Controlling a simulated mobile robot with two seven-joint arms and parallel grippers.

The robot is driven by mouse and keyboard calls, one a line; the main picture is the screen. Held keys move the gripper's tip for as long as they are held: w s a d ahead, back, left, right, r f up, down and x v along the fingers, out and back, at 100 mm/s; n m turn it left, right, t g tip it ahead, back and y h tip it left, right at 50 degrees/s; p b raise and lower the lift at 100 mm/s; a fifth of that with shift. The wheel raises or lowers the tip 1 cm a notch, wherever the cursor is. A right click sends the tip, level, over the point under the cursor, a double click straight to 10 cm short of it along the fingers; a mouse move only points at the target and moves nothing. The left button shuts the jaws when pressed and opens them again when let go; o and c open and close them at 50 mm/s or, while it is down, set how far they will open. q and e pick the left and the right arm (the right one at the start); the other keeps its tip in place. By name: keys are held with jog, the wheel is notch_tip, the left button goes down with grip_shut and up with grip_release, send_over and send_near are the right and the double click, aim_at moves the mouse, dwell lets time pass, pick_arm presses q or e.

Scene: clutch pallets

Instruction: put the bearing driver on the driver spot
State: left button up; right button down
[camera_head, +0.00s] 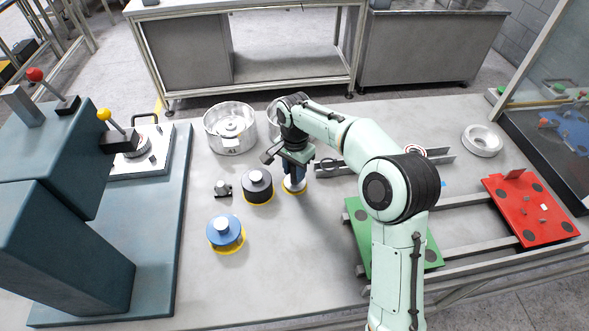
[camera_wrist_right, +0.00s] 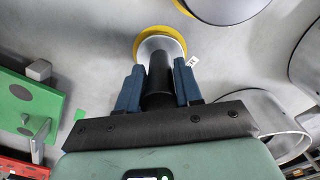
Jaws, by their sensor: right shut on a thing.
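My right gripper (camera_head: 293,172) points down over the middle of the table. It is shut on the dark handle of a tool with a pale round base, which I take to be the bearing driver (camera_head: 294,187). In the right wrist view the dark handle (camera_wrist_right: 158,78) stands between the two blue fingers, with the pale base beyond it. A yellow round spot (camera_wrist_right: 182,41) shows as a rim around the base; I take it as the driver spot. The base is over this spot, apparently upright; I cannot tell whether it touches. My left gripper is not in view.
A black round tool (camera_head: 257,184) stands close left on yellow, and a blue one (camera_head: 224,230) nearer the front. A metal pot (camera_head: 230,125) is behind. Green (camera_head: 432,251) and red (camera_head: 530,210) plates lie on rails at right. A teal press (camera_head: 70,240) fills the left.

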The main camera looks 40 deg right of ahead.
jog(key=shift+f, duration=0.1)
jog(key=c, duration=0.8)
grip_release()
jog(key=shift+o, duration=0.2)
notch_tip(320, 180, up, 12)
jog(key=shift+r+p, duration=0.15)
jog(key=shift+p, duration=1.05)
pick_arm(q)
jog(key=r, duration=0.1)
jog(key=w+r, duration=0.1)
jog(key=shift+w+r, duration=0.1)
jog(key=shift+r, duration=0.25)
